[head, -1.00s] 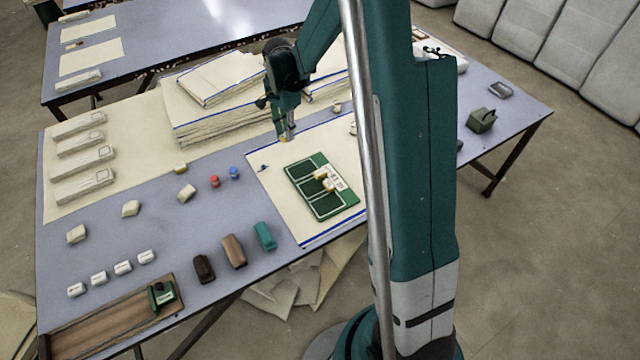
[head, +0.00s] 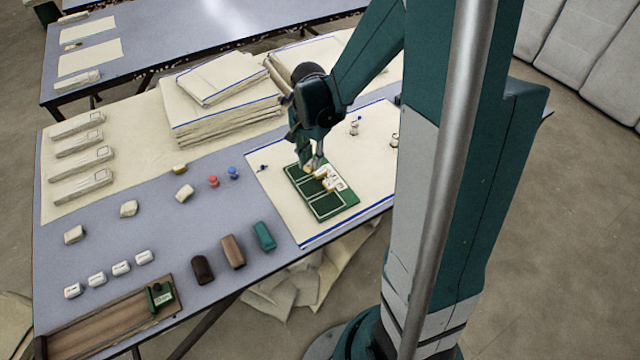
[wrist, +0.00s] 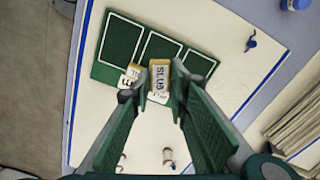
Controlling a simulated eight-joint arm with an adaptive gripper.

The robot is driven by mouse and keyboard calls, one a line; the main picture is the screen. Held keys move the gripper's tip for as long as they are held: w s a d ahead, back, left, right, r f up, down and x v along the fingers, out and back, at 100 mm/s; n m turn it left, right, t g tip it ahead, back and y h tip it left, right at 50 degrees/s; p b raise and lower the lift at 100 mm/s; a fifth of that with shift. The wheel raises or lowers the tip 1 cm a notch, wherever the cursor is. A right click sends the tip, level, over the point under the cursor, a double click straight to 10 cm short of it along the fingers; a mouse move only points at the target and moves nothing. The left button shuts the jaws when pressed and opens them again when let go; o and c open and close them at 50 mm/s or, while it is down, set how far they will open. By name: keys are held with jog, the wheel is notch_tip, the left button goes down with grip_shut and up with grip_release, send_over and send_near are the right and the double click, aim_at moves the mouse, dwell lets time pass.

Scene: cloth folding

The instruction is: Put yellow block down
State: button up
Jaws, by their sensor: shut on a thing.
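My gripper (head: 312,165) is over the far end of the green board (head: 334,206), which has white outlined panels. In the wrist view my gripper (wrist: 158,84) is shut on a small yellow block (wrist: 160,68) with a pale top printed "SLUB". The held block overlaps the board's edge in that view; I cannot tell whether it touches the board. In the head view a further yellow block (head: 329,185) sits on the board beside white labels.
The board lies on a cream cloth (head: 360,150) with a blue edge. A blue pin (wrist: 251,42) and small spools (head: 355,128) lie on the cloth. Folded cloth stacks (head: 225,105) stand behind. Teal, brown and dark blocks (head: 233,252) lie near the front edge.

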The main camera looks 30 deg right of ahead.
jog(key=shift+f, duration=0.15)
jog(key=b, duration=0.2)
send_over(312, 186)
jog(key=shift+f, duration=3)
jog(key=shift+f+b, duration=0.3)
jog(key=shift+f, duration=1.6)
jog(key=shift+f, duration=0.1)
jog(key=o, duration=0.3)
jog(key=shift+f, duration=0.1)
jog(key=o, duration=0.4)
jog(key=shift+o, duration=0.2)
jog(key=shift+r, duration=0.2)
